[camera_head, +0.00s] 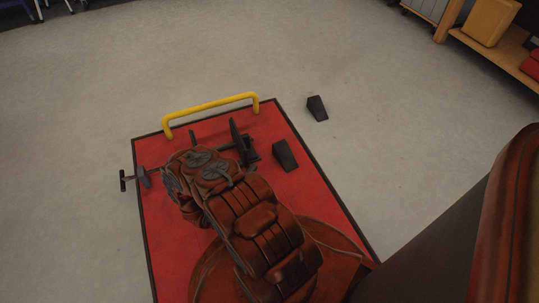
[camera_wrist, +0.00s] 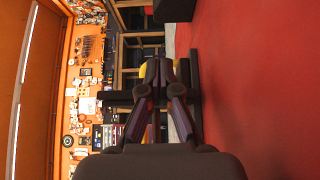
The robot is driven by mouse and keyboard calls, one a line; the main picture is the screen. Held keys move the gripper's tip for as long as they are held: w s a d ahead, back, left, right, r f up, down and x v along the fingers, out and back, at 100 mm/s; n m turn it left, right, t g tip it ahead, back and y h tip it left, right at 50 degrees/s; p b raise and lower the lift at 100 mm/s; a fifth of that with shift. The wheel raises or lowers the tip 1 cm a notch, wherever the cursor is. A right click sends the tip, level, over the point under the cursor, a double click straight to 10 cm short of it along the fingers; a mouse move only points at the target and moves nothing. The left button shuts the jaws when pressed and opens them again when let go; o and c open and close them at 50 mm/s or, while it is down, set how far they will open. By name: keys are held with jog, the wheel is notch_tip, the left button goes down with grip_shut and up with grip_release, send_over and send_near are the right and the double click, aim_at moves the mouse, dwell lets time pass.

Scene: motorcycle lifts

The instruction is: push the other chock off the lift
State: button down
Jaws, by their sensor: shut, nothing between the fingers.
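Another black chock (camera_head: 317,107) lies on the grey floor just beyond the lift's right edge. In the wrist view my gripper (camera_wrist: 160,70) is shut and empty, with the red deck (camera_wrist: 255,90) filling the right side. A dark block (camera_wrist: 173,10) stands against the deck at the top of that view; I cannot tell if it is the chock. My gripper is hidden in the head view.
A yellow bar (camera_head: 210,103) stands at the lift's far end. A wooden shelf with a yellow bin (camera_head: 491,20) is at the upper right. The floor right of the lift is otherwise clear. The wrist view shows an orange wall (camera_wrist: 85,60) with tools.

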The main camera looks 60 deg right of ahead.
send_near(275, 149)
jog(key=w+d, duration=0.1)
jog(key=d, duration=0.1)
jog(key=w+d, duration=0.1)
jog(key=w, duration=0.1)
jog(key=shift+d+f, duration=0.15)
jog(key=shift+d, duration=0.25)
jog(key=shift+s+d, duration=0.6)
jog(key=shift+s, duration=0.05)
jog(key=shift+s+d, duration=0.6)
jog(key=shift+d, duration=0.15)
